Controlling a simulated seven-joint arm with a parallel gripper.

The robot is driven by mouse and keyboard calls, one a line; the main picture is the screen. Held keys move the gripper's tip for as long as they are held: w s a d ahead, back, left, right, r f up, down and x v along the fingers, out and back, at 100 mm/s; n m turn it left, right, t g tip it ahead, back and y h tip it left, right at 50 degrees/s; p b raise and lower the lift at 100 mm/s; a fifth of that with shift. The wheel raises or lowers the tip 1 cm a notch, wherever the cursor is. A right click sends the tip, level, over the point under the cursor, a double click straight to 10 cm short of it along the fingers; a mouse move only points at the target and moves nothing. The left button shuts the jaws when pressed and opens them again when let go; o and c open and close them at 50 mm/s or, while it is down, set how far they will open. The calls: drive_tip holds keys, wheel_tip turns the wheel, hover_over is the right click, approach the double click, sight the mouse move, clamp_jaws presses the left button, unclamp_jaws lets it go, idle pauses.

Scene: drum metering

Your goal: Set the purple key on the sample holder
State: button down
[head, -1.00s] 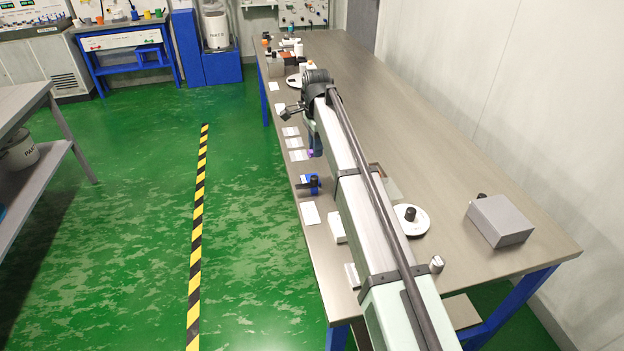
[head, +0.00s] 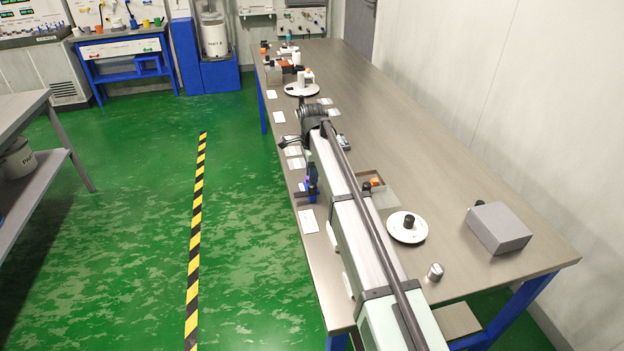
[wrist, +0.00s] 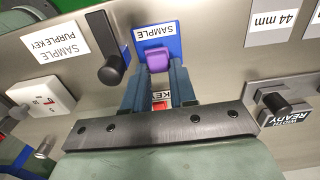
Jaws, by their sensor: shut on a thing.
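The purple key (wrist: 158,60) is held between the fingertips of my gripper (wrist: 157,72), which is shut on it. The blue sample holder (wrist: 174,48), with a white label, lies directly behind the key in the wrist view. The key overlaps the holder's lower part there; I cannot tell whether they touch. In the head view the purple key (head: 307,179) shows as a small spot beside my arm, just above the blue holder (head: 312,197) near the table's left edge. My arm hides most of the fingers there.
A black upright handle (wrist: 112,68) stands close left of the holder. A purple-key card (wrist: 56,41) and a white switch box (wrist: 40,98) lie farther left. A block marked READY (wrist: 285,108) is on the right. A white round dish (head: 407,227) and grey box (head: 499,224) are right of my arm.

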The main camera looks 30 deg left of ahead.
drive_tip(key=shift+f, duration=1.2)
drive_tip(key=shift+f, duration=0.15)
drive_tip(key=c, duration=1.2)
unclamp_jaws()
wheel_tip(320, 180, up, 12)
drive_tip(key=shift+r, duration=0.15)
